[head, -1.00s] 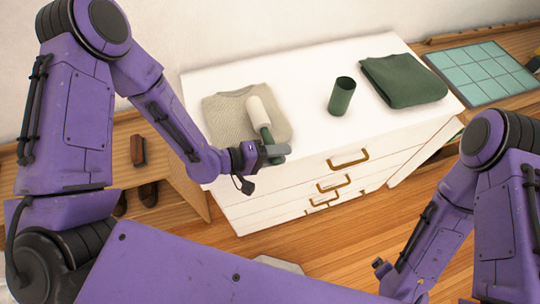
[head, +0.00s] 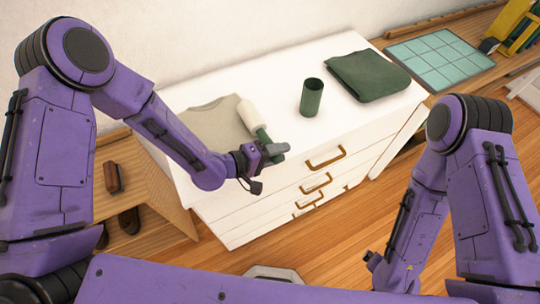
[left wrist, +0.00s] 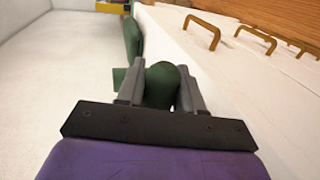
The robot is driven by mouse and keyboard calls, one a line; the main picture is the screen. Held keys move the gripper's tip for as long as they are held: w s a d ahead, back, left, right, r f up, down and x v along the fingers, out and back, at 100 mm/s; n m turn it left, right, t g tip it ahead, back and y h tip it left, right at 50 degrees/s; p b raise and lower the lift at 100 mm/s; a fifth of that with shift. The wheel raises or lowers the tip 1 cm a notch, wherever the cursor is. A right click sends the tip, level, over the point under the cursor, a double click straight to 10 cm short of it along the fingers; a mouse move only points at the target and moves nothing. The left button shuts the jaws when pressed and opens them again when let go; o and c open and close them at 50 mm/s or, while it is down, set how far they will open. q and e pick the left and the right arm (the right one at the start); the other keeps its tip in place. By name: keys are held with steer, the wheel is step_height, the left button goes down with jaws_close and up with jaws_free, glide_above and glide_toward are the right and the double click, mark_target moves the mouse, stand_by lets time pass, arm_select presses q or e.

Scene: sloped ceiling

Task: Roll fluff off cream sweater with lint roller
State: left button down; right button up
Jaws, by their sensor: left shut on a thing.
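The cream sweater (head: 205,122) lies flat on top of the white dresser, at its left end. The lint roller (head: 247,114) has a pale cylinder and a dark green handle; its cylinder is over the sweater's right edge. I cannot tell whether it touches the cloth. My left gripper (head: 273,150) is shut on the handle near the dresser's front edge. In the left wrist view the green handle (left wrist: 161,84) sits between the fingers. Fluff is too small to make out. My right gripper (head: 374,261) is low, in front of the dresser, and its jaws are unclear.
A green cup (head: 311,98) stands right of the roller on the dresser (head: 290,73). A folded green garment (head: 368,75) lies farther right. A teal gridded mat (head: 440,60) is on the wooden surface beyond. Drawer handles (head: 326,158) stick out at the front.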

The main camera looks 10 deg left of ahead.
arm_select(q)
steer(key=shift+w+d+r+p, duration=0.1)
steer(key=shift+r+p, duration=0.2)
steer(key=shift+r, duration=1.75)
steer(key=shift+w+d+r+p, duration=0.1)
steer(key=shift+r+p, duration=0.15)
steer(key=shift+r, duration=1.75)
steer(key=shift+f, duration=0.1)
